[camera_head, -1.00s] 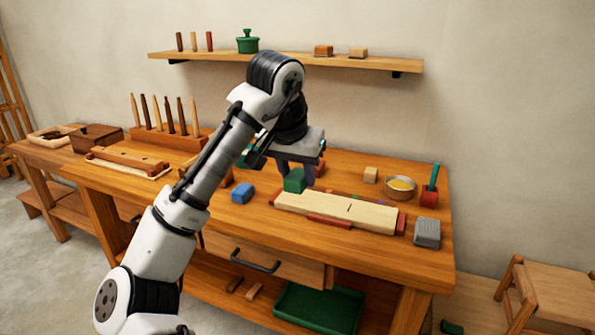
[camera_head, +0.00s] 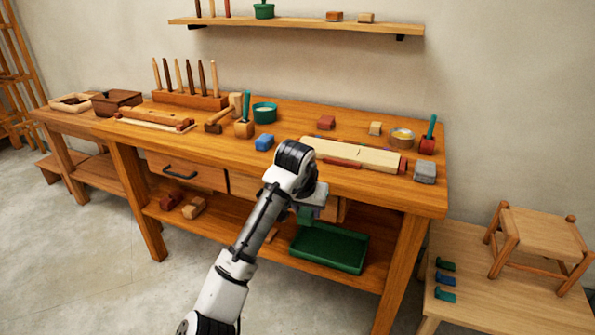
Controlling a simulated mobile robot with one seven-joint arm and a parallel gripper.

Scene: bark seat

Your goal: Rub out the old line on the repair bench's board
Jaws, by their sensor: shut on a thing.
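The repair bench's pale board (camera_head: 375,158) lies near the bench's front right, between reddish end pieces. A short dark line showed across its middle a second ago; at this size I cannot tell clearly whether a mark is there now. My gripper (camera_head: 306,212) is shut on a small green block (camera_head: 305,216), which is mostly hidden by the gripper and wrist. They show below and in front of the board, against the bench's front edge, apart from the board. My arm hides part of the bench front.
A green tray (camera_head: 330,248) is on the lower shelf behind my gripper. A stool (camera_head: 540,225) stands at right.

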